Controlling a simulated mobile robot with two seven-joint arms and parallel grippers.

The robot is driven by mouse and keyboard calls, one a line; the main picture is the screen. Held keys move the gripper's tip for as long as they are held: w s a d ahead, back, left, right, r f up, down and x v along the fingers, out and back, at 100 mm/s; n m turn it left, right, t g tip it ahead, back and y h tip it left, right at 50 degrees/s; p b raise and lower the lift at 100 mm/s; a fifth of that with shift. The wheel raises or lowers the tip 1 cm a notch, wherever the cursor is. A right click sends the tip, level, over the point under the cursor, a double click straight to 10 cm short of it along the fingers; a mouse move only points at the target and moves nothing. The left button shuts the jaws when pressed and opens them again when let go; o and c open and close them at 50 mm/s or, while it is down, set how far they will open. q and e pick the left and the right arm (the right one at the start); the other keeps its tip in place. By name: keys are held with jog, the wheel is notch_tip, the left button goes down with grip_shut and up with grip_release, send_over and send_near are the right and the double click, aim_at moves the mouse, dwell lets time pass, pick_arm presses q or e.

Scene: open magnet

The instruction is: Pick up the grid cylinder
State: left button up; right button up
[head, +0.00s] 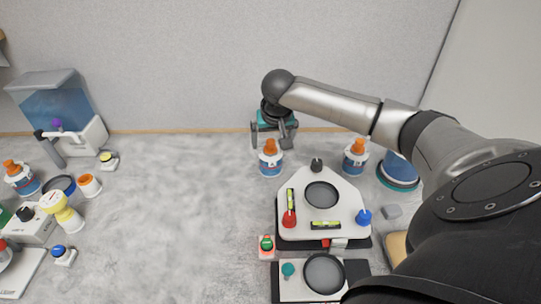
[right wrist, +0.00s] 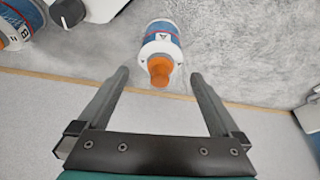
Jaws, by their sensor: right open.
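No thing is plainly marked as the grid cylinder. The closest match is a white bottle (head: 270,163) with a blue patterned band and an orange cap, standing upright behind the white instrument plate. It also shows in the right wrist view (right wrist: 161,42), its orange cap pointing toward my gripper. My right gripper (head: 274,138) is open and empty, at the back of the table just behind and above this bottle. In the right wrist view the cap appears between the two fingers, with no finger seen touching it. My left gripper is not in view.
A similar orange-capped bottle (head: 354,160) stands to the right, near a blue container (head: 399,172). The white triangular plate (head: 322,222) with knobs is in front. Several bottles and a water tank (head: 60,108) stand at left. The centre-left table (head: 180,220) is clear.

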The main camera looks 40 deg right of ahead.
aim_at(271, 146)
jog(key=x, duration=0.2)
jog(key=shift+w+d+f, duration=0.1)
jog(key=shift+w+f, duration=0.05)
jog(key=shift+f, duration=0.15)
jog(key=shift+w+f, duration=0.15)
jog(key=shift+f, duration=0.25)
jog(key=x, duration=0.2)
jog(key=b+x, duration=0.1)
jog(key=shift+s+f, duration=0.2)
jog(key=shift+f, duration=0.2)
jog(key=shift+w+f, duration=0.25)
jog(key=shift+f, duration=0.4)
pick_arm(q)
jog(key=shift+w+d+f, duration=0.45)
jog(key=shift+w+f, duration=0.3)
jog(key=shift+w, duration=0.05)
pick_arm(e)
jog(key=shift+r, duration=0.1)
jog(key=c, duration=1.5)
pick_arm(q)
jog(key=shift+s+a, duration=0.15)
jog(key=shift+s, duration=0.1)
pick_arm(e)
jog(key=shift+o, duration=0.2)
